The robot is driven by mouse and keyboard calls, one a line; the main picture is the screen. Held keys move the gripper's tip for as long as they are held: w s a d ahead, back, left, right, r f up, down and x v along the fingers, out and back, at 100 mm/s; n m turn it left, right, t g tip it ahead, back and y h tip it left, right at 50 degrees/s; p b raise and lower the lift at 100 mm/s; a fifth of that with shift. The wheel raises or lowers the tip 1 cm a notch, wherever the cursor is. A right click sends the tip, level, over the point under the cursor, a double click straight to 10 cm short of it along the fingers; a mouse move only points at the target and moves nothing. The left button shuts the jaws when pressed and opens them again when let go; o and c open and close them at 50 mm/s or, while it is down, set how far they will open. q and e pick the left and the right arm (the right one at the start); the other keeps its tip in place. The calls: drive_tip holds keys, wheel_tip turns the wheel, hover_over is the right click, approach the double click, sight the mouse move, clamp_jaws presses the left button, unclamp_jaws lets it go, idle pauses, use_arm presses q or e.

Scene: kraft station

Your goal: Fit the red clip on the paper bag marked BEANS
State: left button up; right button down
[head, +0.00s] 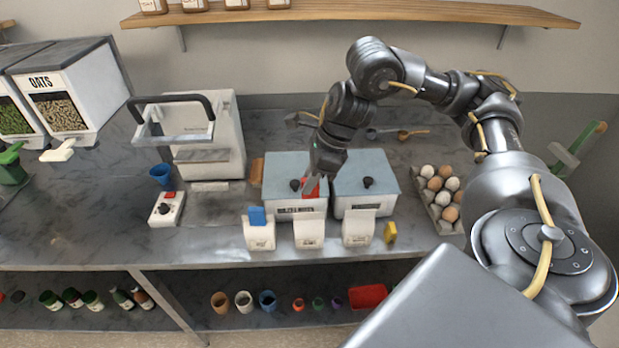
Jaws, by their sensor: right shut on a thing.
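My right gripper (314,182) comes down from above and is shut on the red clip (317,188), partly hidden by the fingers. It is behind and just above the middle paper bag (309,234), in front of a blue-lidded box. The left paper bag (260,236) has a blue clip (257,216) at its top. The right paper bag (358,232) has no clip on it. The bags' labels are too small to read, so I cannot tell which is marked BEANS. My left gripper is not in view.
A yellow clip (390,232) stands right of the bags near the counter's front edge. Two blue-lidded boxes (367,183) stand close behind the bags. An egg tray (437,200) is at right. A switch box (166,209) and blue cup (161,176) are at left.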

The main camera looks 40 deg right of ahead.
sight(308, 198)
drive_tip(key=shift+f, duration=0.15)
wheel_tip(308, 198, down, 5)
drive_tip(key=b, duration=0.4)
drive_tip(key=shift+f+b, duration=0.55)
drive_tip(key=shift+b, duration=0.1)
drive_tip(key=shift+w+a+r, duration=0.1)
drive_tip(key=shift+a+r, duration=0.05)
drive_tip(key=shift+r, duration=0.05)
idle(0.3)
drive_tip(key=shift+f, duration=0.15)
idle(0.3)
drive_tip(key=shift+f+b, duration=0.65)
drive_tip(key=shift+f, duration=0.05)
drive_tip(key=shift+f, duration=0.2)
drive_tip(key=shift+f+b, duration=0.5)
drive_tip(key=shift+b, duration=0.1)
